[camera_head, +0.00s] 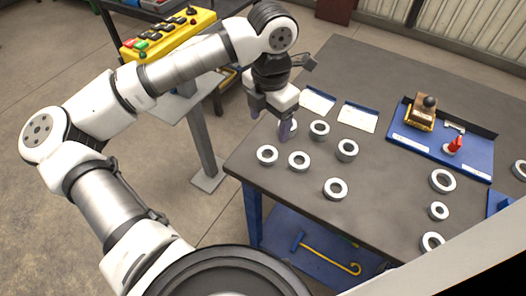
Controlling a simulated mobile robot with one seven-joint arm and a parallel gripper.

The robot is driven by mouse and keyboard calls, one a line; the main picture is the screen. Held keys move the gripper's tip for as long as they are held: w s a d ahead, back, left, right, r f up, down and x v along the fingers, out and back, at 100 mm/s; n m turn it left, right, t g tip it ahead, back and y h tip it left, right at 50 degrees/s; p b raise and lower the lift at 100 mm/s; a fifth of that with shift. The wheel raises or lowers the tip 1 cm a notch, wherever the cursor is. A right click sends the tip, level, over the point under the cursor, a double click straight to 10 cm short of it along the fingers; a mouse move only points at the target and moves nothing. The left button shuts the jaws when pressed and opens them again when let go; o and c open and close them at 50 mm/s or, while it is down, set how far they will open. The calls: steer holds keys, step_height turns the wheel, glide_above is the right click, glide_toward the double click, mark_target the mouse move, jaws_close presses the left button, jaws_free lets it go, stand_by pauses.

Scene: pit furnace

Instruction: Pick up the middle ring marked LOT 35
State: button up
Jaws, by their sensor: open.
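Several grey metal rings lie flat on the dark table. Near its left corner are a ring at the left (267,155), a ring right of it (299,161), a ring farther back (320,129), a thicker ring (347,150) and a front ring (335,188). Another ring (293,126) is partly hidden behind a finger. No LOT mark is legible, so I cannot tell which ring is LOT 35. My gripper (271,118) is open and empty, pointing down near the table's left edge, just behind the left rings.
More rings (443,181) lie at the right. Two paper-lined trays (357,116) stand behind the near rings. A blue tray (473,170) holds a block with a black knob (422,112) and a red-topped item (454,146). A yellow control box (168,34) stands back left.

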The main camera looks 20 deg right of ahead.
glide_above(267, 157)
steer(key=f, duration=0.5)
steer(key=shift+d+p, duration=0.2)
steer(key=shift+p, duration=0.2)
steer(key=shift+a+f+p, duration=0.15)
steer(key=shift+f+p, duration=1.05)
steer(key=shift+f, duration=1.65)
steer(key=c, duration=1.1)
